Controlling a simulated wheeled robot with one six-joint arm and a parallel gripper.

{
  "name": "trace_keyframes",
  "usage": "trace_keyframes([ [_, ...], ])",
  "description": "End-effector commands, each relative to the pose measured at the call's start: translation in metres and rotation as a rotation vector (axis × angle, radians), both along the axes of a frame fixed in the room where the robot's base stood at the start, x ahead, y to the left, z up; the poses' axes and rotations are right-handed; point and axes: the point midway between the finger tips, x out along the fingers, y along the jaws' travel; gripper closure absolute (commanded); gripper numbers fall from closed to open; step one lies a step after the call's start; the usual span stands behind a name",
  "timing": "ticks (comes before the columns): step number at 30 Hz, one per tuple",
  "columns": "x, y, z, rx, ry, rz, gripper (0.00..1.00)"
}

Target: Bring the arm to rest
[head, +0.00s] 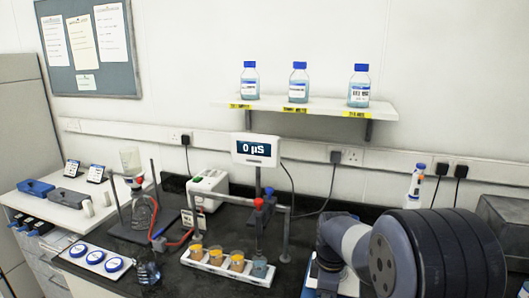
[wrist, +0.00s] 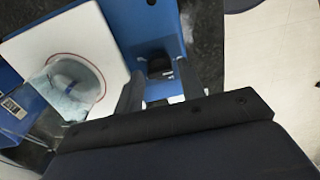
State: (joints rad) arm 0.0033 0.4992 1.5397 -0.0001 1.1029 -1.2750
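My arm (head: 430,252) fills the lower right of the head view, its large dark rounded link close to the camera. My gripper is hidden behind it there. In the wrist view my gripper (wrist: 160,88) shows as two dark fingers set apart. A blue surface with a small dark block (wrist: 160,66) shows between and beyond them. I see nothing held between the fingers.
A rack (head: 230,264) with several amber-filled cups stands on the dark bench, under a display reading 0 µS (head: 256,151). A flask setup (head: 138,205) stands left. Three blue-capped bottles sit on the shelf (head: 310,107). A grey box (head: 505,225) is right of my arm.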

Motion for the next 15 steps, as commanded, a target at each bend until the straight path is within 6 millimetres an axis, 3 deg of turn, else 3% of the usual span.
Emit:
trace_keyframes([
  [2, -0.0013, 0.0000, -0.0166, 0.000, 0.005, 0.000, 0.62],
  [15, 0.0000, 0.0000, -0.0137, 0.000, 0.000, -0.366, 0.62],
])
